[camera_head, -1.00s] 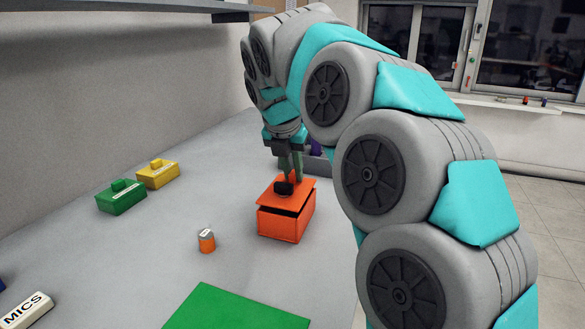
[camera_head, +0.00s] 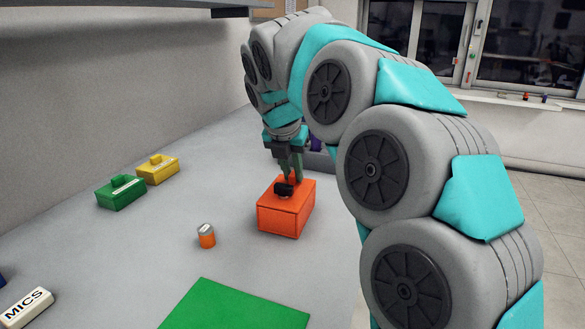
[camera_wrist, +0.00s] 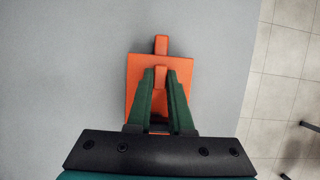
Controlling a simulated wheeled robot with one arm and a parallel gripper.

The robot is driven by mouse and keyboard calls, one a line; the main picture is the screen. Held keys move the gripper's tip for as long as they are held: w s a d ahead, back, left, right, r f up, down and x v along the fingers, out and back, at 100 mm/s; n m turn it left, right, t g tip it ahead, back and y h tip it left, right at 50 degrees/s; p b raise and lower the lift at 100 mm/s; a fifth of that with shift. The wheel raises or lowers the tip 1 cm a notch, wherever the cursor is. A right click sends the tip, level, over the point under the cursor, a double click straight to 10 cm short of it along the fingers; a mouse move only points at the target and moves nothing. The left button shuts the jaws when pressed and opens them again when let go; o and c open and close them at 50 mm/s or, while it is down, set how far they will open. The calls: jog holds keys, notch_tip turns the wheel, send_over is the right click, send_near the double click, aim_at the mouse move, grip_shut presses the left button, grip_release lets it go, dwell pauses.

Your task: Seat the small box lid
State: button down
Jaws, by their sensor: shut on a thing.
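The orange box (camera_head: 278,220) stands on the grey table in the head view. Its orange lid (camera_head: 303,190) lies flat on top, with no dark gap showing along the visible front edge. My gripper (camera_head: 286,183) is above the middle of the lid, pointing down, its fingers close together at the lid's grip. In the wrist view the green fingers of my gripper (camera_wrist: 160,80) close on an orange grip (camera_wrist: 160,72) over the orange lid (camera_wrist: 138,72). An orange piece (camera_wrist: 161,44) also shows beyond the lid's far edge. The box's far side is hidden.
A green box (camera_head: 121,195) and a yellow box (camera_head: 157,172) stand to the left. A small orange-and-white can (camera_head: 206,236) is left of the orange box. Table around the box is mostly clear.

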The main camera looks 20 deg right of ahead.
jog(key=shift+f, duration=0.15)
jog(key=c, duration=0.7)
grip_release()
jog(key=shift+c, duration=0.2)
jog(key=v, duration=0.8)
jog(key=shift+f, duration=0.1)
